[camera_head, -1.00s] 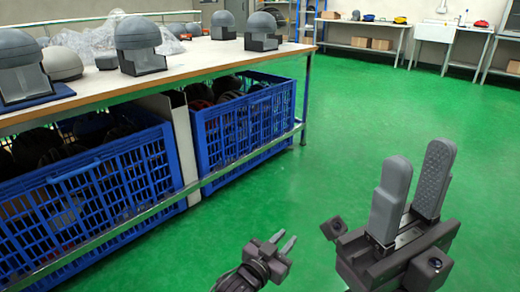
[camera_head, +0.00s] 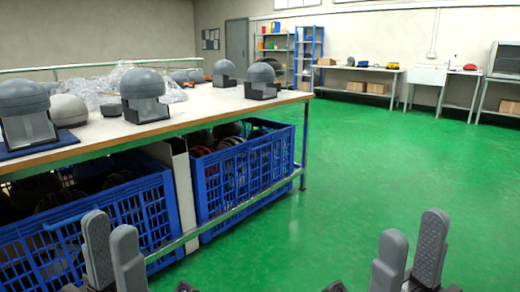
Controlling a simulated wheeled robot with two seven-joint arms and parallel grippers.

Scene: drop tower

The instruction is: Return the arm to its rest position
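My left gripper (camera_head: 114,252) shows at the bottom left, in front of the blue crates. Its two grey fingers stand upright with a narrow gap and nothing visible between them. My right gripper (camera_head: 410,253) shows at the bottom right over the green floor. Its two grey fingers also stand upright, apart, with nothing visible between them. The lower parts of both grippers are cut off by the bottom edge.
A long table (camera_head: 190,113) on the left bears several grey domed heads on stands (camera_head: 143,95) and clear plastic wrap (camera_head: 108,87). Blue crates (camera_head: 247,177) stand under it. The green floor (camera_head: 380,150) is open on the right. Benches line the far wall.

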